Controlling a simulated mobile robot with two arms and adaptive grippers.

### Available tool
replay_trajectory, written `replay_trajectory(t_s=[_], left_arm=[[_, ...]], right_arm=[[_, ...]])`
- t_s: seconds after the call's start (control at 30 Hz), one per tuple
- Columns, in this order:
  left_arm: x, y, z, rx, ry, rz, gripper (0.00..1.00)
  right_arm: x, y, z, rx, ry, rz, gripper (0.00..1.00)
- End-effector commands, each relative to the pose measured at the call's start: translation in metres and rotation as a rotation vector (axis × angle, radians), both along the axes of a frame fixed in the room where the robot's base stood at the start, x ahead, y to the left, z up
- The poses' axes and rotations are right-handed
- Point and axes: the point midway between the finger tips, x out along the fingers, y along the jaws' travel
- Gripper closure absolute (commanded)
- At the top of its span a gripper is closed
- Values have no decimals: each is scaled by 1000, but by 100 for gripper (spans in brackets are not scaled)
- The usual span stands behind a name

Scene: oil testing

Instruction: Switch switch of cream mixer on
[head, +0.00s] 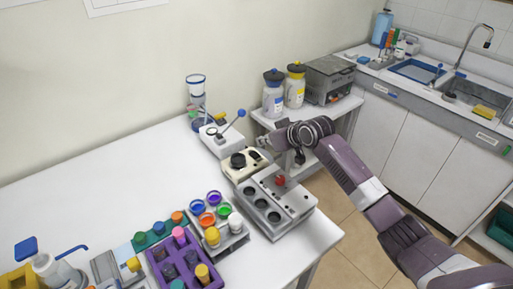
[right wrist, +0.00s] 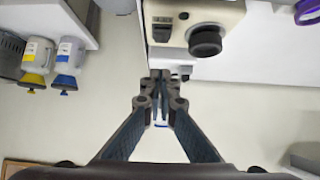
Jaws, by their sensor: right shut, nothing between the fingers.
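The cream mixer (head: 234,175) is a low cream box with a round black knob (head: 238,160), on the white table between a white stirrer-like device and a grey block. In the right wrist view the mixer (right wrist: 186,10) is at the top, with the knob (right wrist: 205,41) and, left of it, a small dark switch (right wrist: 162,27). My right gripper (right wrist: 158,78) is shut and empty, its tips just below the mixer's edge there; I cannot tell whether they touch it. In the head view my right gripper (head: 264,141) is at the mixer's right end. The switch's position is unclear. My left gripper is out of view.
A grey block with round wells (head: 297,198) stands in front of the mixer. A white device with a blue-knobbed lever (head: 222,141) stands behind it. A rack of coloured cups (head: 240,232) is at the front. The table's left part (head: 75,190) is clear.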

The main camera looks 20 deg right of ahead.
Motion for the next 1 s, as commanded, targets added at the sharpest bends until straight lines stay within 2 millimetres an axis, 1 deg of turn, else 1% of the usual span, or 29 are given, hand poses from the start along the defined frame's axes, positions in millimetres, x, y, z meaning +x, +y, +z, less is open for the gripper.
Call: replay_trajectory(t_s=[0.1,0.27,0.4,0.57,0.73,1.0], left_arm=[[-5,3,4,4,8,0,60],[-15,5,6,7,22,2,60],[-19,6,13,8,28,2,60],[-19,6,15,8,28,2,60],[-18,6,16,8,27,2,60],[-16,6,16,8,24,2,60]], right_arm=[[13,5,-9,1,0,-1,100],[28,11,-22,0,1,0,100],[30,11,-43,0,4,-1,100],[32,12,-57,0,1,-1,100],[32,12,-63,-1,0,0,100],[32,12,-63,-1,0,0,100]])
